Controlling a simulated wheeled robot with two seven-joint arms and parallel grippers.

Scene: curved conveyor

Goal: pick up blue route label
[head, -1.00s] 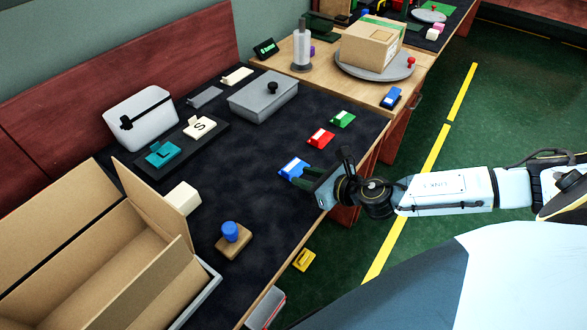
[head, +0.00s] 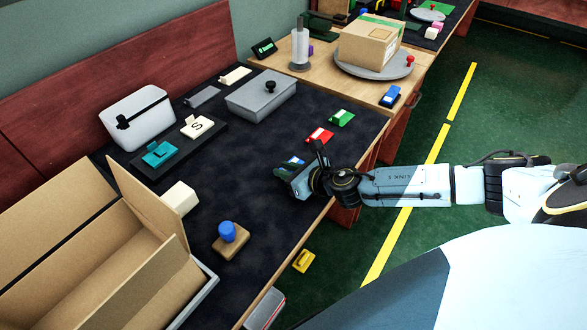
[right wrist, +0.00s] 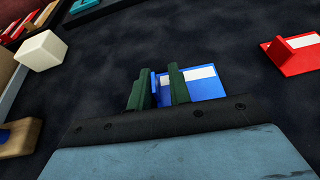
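The blue route label (head: 294,161) lies on the dark mat near the table's right edge, mostly hidden by my right gripper in the head view. In the right wrist view the blue route label (right wrist: 206,86) shows a white stripe and a raised blue tab. My right gripper (head: 283,182) is low over it; its dark green fingers (right wrist: 162,87) stand on either side of the tab. A gap shows between the tab and the right-hand finger, so the gripper looks open. My left gripper is not in view.
A red label (head: 320,135) and a green label (head: 342,118) lie beyond the blue one. A blue-topped wooden stamp (head: 230,238), a white block (head: 180,197) and an open cardboard box (head: 60,235) are to the left. The mat between is clear.

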